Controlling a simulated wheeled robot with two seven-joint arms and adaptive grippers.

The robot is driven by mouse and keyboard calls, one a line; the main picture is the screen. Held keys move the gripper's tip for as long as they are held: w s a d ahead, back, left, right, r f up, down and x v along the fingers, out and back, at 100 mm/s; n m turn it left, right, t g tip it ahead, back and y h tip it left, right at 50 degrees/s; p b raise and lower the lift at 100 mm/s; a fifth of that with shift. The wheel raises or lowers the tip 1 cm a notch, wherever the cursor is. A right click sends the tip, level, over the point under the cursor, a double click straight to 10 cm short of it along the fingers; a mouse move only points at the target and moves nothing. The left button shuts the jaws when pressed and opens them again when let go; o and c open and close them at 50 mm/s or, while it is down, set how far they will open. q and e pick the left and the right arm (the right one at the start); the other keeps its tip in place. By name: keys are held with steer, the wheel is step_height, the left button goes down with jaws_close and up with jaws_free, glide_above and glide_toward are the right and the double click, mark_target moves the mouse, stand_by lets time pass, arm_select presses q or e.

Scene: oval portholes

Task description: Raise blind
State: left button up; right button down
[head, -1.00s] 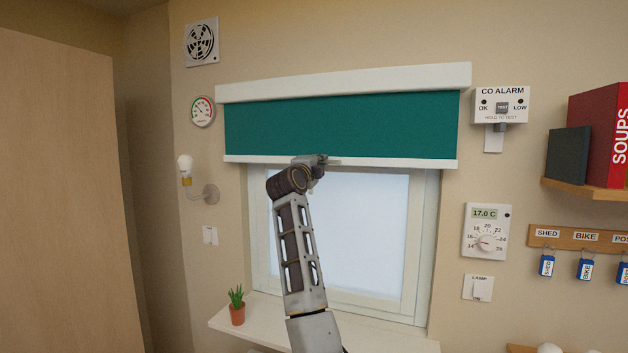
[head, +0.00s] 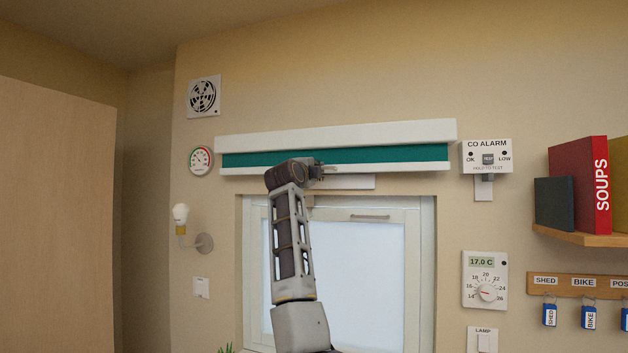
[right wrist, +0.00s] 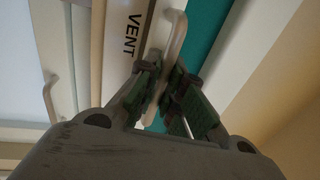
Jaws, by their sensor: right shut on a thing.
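The teal blind (head: 395,155) shows as a narrow strip between its white top cassette (head: 340,135) and its white bottom rail (head: 415,167). The window below it is uncovered. My right gripper (head: 318,172) is at the bottom rail, left of its middle, with its fingers partly hidden by my arm. In the right wrist view, the gripper (right wrist: 163,95) is shut on a pale curved pull (right wrist: 176,38) next to the teal cloth (right wrist: 205,28). My left gripper is not in view.
A white strip (head: 350,182) lies just under the rail; its VENT lettering (right wrist: 133,35) shows in the right wrist view. The window frame (head: 420,250) has a handle (head: 370,216). A wall lamp (head: 182,218) is left, a CO alarm (head: 487,157) and thermostat (head: 485,280) right.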

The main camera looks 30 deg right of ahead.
steer(key=shift+r, duration=0.4)
steer(key=c, duration=1.5)
jaws_free()
steer(key=shift+c, duration=0.2)
steer(key=v, duration=1.2)
